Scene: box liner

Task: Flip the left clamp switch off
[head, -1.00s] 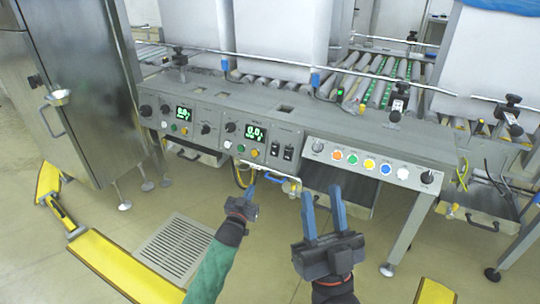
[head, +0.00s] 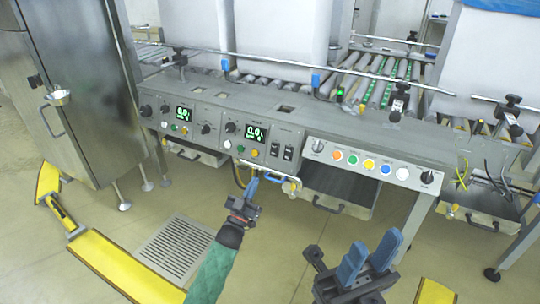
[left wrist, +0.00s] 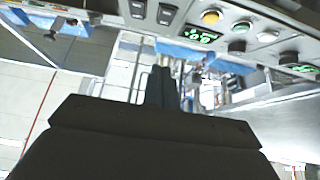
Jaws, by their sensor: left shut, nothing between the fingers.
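Two black rocker switches sit side by side on the grey control panel, right of the green display. The left one (head: 275,148) is taken as the left clamp switch; the right one (head: 289,152) is beside it. In the left wrist view, where the panel appears turned around, the left switch (left wrist: 166,14) is nearer the display. Labels and on/off positions are too small to read. My left gripper (head: 253,183) is shut and empty, below the panel and apart from the switches. My right gripper (head: 370,257) is open and empty, lower right, away from the panel.
A lit green display (head: 255,132) with buttons and knobs is left of the switches. A panel of coloured buttons (head: 370,164) is to the right.

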